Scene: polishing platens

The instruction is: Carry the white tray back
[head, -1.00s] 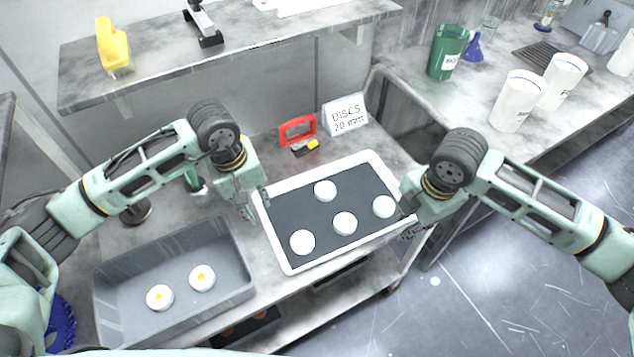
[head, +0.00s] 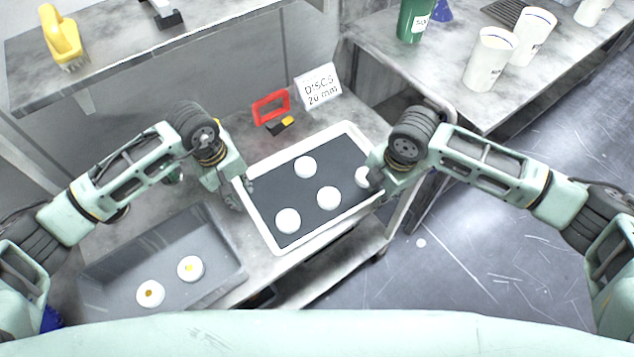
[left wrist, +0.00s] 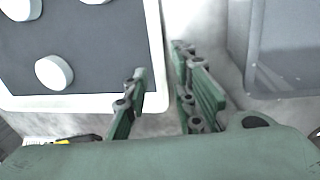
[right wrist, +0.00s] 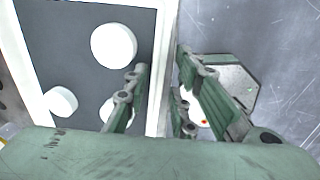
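The white tray (head: 262,228) sits on the metal bench, with a dark mat (head: 312,222) and several white discs, among them a front-left disc (head: 287,220). My left gripper (head: 240,198) is at the tray's left rim. In the left wrist view its fingers (left wrist: 160,82) are apart, on either side of the rim (left wrist: 155,45). My right gripper (head: 376,188) is at the right rim and partly hides the rightmost disc (head: 362,177). In the right wrist view its fingers (right wrist: 160,80) are apart with the rim (right wrist: 164,50) between them; contact is unclear.
A grey bin (head: 225,242) with two yellow-marked white discs stands left of the tray. A side bench (head: 440,75) with white cups (head: 490,60) is at right. Open floor lies front right.

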